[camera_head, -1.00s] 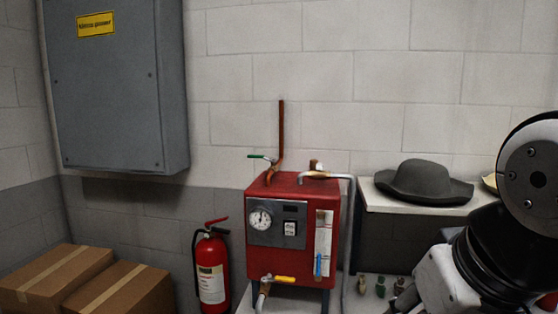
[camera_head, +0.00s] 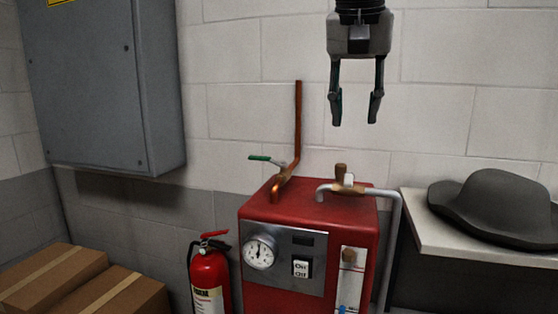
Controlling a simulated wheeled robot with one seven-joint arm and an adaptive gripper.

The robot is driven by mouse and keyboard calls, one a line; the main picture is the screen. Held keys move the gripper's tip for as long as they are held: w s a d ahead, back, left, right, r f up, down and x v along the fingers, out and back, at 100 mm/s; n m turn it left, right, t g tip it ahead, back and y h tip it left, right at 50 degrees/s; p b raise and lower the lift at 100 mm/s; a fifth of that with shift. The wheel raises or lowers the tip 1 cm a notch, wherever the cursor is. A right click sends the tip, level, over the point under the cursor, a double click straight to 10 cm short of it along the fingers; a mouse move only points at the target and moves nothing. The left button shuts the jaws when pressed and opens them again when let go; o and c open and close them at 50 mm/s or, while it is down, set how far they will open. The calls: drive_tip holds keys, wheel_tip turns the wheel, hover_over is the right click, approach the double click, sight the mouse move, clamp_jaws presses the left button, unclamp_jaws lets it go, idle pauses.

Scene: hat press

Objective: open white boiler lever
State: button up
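The red boiler (camera_head: 315,212) stands against the wall in the middle of the head view. A green lever (camera_head: 265,158) sits on the copper pipe at the left. My gripper (camera_head: 355,110) hangs above the boiler's right part, pointing down. Its two fingers are apart with nothing between them. It is well above the white lever and touches nothing.
A grey hat (camera_head: 492,205) lies on a white shelf (camera_head: 425,238) at the right. The copper pipe (camera_head: 298,115) rises left of my gripper. A grey cabinet (camera_head: 90,85) hangs at the upper left. A fire extinguisher (camera_head: 208,280) and cardboard boxes (camera_head: 50,280) stand at the lower left.

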approach(349, 178)
drive_tip(key=x, duration=0.7)
drive_tip(key=shift+w+f+p, duration=0.1)
drive_tip(key=shift+f+p, duration=0.2)
drive_tip(key=shift+p, duration=0.05)
clamp_jaws()
